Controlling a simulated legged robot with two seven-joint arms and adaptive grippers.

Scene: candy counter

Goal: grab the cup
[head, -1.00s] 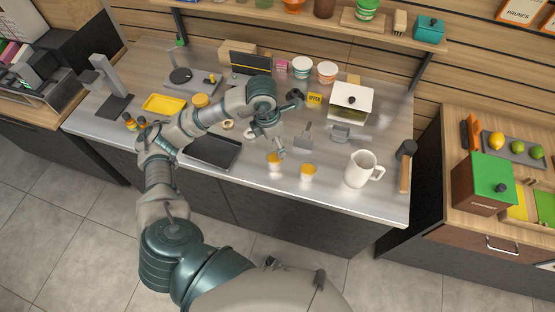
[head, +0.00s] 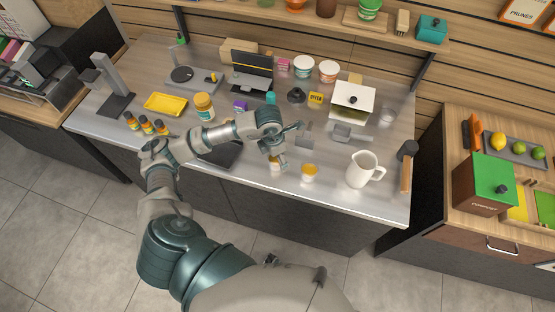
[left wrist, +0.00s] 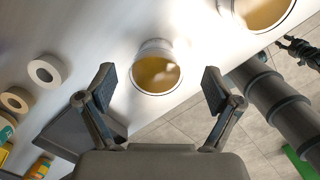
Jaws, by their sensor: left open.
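A small white cup with yellow-orange contents (head: 275,165) stands near the front edge of the grey counter. In the left wrist view this cup (left wrist: 156,72) is centred beyond the fingertips. A second similar cup (head: 309,173) stands just to its right, and it shows at the top right of the left wrist view (left wrist: 258,10). A larger white mug (head: 362,169) stands further right. My left gripper (head: 288,146) is open and empty, with its fingers spread above and around the near cup's line, not visibly touching it.
A dark tray (head: 219,153) lies under my left forearm. Two rings (left wrist: 45,69) lie beside it. A mallet (head: 405,166) lies at the right edge. A jar (head: 204,106) and a yellow tray (head: 165,103) stand at left.

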